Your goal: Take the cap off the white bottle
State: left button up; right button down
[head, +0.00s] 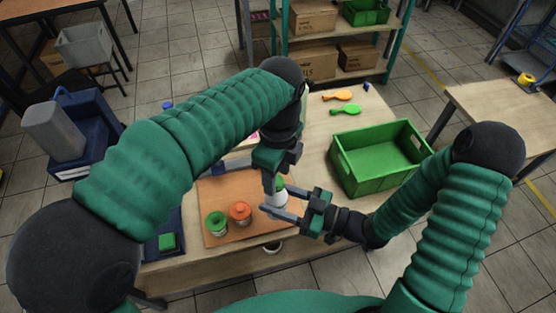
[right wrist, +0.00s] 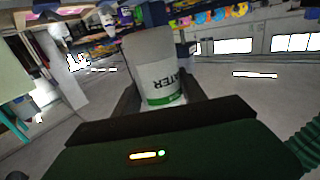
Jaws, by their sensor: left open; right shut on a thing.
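The white bottle (head: 279,201) stands over the right part of an orange-brown board on the table, with a green cap (head: 280,183) at its top. My right gripper (head: 284,203) is shut on the bottle's body from the right. In the right wrist view the bottle (right wrist: 155,65) sits between the fingers, with inverted "WATER" lettering and a green band. My left gripper (head: 271,185) points down at the cap, open, and partly hides it. I cannot tell whether its fingers touch the cap.
A green-topped jar (head: 216,224) and an orange-topped jar (head: 240,212) stand on the board (head: 222,190) left of the bottle. A green crate (head: 350,178) is on the right.

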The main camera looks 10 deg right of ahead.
pick_arm(q)
jog(key=shift+f, duration=0.35)
jog(key=shift+c, duration=0.2)
grip_shut()
jog(key=shift+o, duration=0.5)
grip_release()
notch_tip(320, 180, up, 8)
jog(key=shift+r, duration=0.1)
jog(key=shift+c, duration=0.3)
notch_tip(320, 180, down, 8)
jog(key=shift+f, duration=0.1)
